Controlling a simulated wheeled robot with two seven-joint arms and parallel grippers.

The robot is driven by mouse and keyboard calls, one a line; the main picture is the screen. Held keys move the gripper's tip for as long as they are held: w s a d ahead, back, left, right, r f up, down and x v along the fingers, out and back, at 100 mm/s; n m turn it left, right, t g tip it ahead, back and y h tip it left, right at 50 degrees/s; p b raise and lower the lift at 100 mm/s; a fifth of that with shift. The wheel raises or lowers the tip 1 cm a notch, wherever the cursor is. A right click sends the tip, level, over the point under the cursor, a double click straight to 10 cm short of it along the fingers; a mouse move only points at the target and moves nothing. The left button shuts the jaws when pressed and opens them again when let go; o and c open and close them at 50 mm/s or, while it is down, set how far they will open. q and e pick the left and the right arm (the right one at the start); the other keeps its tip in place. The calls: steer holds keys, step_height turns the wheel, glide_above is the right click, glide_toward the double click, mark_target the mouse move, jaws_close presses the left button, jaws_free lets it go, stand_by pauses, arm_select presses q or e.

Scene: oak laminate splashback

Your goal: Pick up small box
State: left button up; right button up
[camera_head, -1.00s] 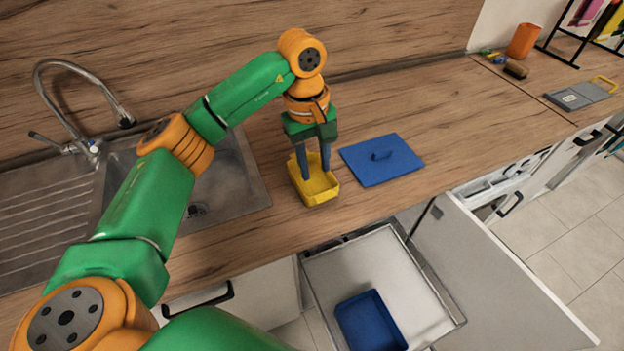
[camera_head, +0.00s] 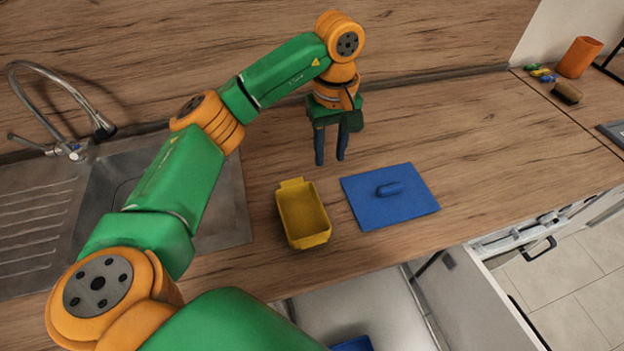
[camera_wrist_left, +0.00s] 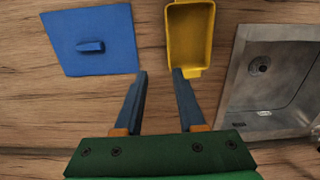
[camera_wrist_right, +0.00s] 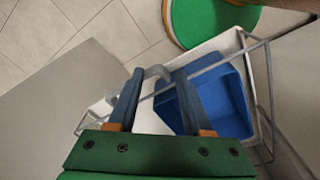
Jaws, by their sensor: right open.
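A small open yellow box (camera_head: 303,215) stands upright on the wooden counter, and it looks empty. My left gripper (camera_head: 330,161) is open and empty behind it, apart from it. In the left wrist view the yellow box (camera_wrist_left: 190,38) shows ahead of the open fingers (camera_wrist_left: 160,74), beyond the right fingertip. A blue box (camera_wrist_right: 215,95) lies in the open drawer in the right wrist view; in the head view only a sliver of it (camera_head: 352,343) shows. My right gripper (camera_wrist_right: 157,72) is open above the drawer, its right finger hiding part of the blue box.
A flat blue lid with a handle (camera_head: 390,205) lies right of the yellow box. The sink (camera_head: 225,205) is to the left. An orange cup (camera_head: 578,57) and a brown item (camera_head: 567,92) stand far right. The pulled-out drawer (camera_head: 365,300) juts out below the counter edge.

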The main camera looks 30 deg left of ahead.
arm_select(q)
steer(key=b, duration=0.5)
glide_toward(321, 204)
step_height(321, 204, down, 10)
steer(key=shift+s+r, duration=0.15)
steer(key=shift+r, duration=0.05)
steer(key=shift+f, duration=0.3)
jaws_close()
stand_by(0.8)
